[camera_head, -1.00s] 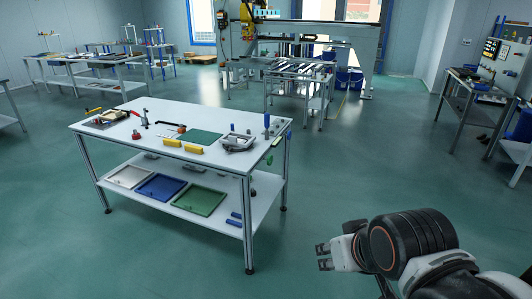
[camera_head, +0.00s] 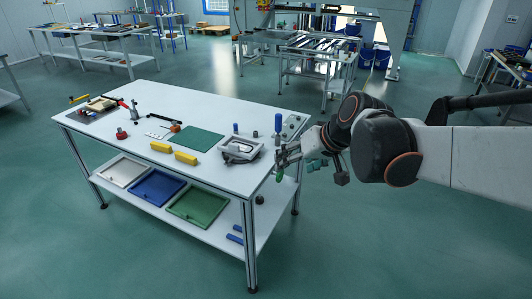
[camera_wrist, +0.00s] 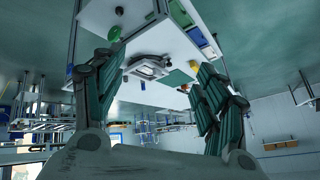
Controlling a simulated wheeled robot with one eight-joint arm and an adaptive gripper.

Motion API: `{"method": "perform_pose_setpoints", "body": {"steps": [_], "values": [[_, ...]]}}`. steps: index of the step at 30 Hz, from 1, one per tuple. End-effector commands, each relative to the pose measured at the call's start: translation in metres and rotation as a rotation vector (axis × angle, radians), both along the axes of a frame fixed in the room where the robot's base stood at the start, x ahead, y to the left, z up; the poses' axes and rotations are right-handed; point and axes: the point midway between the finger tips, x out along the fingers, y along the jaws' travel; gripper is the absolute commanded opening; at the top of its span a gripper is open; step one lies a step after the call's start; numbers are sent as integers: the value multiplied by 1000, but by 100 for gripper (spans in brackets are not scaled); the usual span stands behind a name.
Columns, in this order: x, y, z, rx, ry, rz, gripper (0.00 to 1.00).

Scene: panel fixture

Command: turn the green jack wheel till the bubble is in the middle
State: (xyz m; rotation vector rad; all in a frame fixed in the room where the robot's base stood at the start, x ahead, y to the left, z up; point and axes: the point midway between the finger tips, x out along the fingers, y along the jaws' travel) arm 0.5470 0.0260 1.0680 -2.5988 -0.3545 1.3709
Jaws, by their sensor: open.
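The green jack wheel (camera_head: 279,178) is a small green round part at the right end of the white table, just below the tabletop edge. In the wrist view a green round part (camera_wrist: 114,33) shows close to the tip of the left-hand finger. My gripper (camera_head: 289,157) is at the table's right edge, just above and beside the wheel. In the wrist view my gripper (camera_wrist: 160,62) has its fingers wide apart with nothing between them up close. The wheel looks outside the finger gap; contact cannot be told. I cannot make out the bubble.
The white table (camera_head: 110,140) carries a grey clamp-like fixture (camera_head: 240,150), a green mat (camera_head: 199,141), yellow blocks (camera_head: 185,157) and a blue-handled upright tool (camera_head: 278,123). Its lower shelf holds trays, including a green one (camera_head: 200,222).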

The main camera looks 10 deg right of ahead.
Motion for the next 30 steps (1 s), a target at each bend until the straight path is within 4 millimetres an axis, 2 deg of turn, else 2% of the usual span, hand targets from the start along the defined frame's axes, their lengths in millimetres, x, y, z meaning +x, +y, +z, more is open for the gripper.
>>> {"method": "perform_pose_setpoints", "body": {"steps": [1, 3, 8, 15, 24, 30], "values": [[19, -2, -2, 25, -1, 8, 66], [41, -3, -8, 63, -5, 21, 66], [88, -9, -25, 153, -17, 54, 66], [151, -25, -62, 291, -59, 106, 66], [209, -56, -124, 452, -155, 174, 66], [230, -81, -174, 553, -246, 219, 66]]}}
